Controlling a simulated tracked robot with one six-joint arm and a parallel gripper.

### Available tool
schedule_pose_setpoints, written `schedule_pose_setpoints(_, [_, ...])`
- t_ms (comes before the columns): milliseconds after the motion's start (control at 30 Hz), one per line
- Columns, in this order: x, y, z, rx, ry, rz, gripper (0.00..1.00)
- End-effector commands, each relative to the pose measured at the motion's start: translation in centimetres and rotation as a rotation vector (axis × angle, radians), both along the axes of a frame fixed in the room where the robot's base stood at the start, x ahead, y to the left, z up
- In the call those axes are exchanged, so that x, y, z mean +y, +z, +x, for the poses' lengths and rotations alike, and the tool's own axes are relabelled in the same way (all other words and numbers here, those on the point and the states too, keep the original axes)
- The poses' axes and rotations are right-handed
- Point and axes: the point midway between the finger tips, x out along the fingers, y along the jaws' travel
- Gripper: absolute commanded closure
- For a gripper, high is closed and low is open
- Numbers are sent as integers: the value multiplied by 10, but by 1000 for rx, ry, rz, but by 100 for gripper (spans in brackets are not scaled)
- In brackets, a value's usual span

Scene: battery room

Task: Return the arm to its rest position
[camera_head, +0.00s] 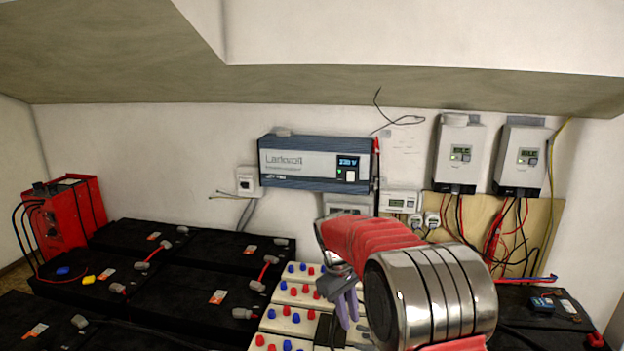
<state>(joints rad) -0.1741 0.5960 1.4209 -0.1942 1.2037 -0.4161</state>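My arm, red with polished metal rings, reaches in from the lower right in the head view. My gripper (347,308) is at its end, with purplish fingers pointing down. It is in front of the white block with red and blue terminals (283,323), and I cannot tell whether it touches anything. The fingers are small and seen at an angle, so their opening is unclear. No held object is visible.
Black batteries (190,290) with cable links fill the lower left. A red charger (68,220) stands at the far left. An inverter (315,163) and two grey controllers (460,150) (521,158) hang on the wall, with loose cables below the controllers. A sloped ceiling is above.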

Motion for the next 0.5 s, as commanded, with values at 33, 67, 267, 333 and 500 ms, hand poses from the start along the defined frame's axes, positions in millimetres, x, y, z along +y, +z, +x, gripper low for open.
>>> schedule_pose_setpoints(33, [-2,7,-8,-12,-22,7,83])
schedule_pose_setpoints(67, [-3,9,-12,-18,-36,12,83])
schedule_pose_setpoints(267, [-8,28,-42,-59,-127,42,83])
schedule_pose_setpoints(333, [-10,34,-53,-74,-157,53,83])
schedule_pose_setpoints(500, [-15,49,-79,-108,-226,79,83])
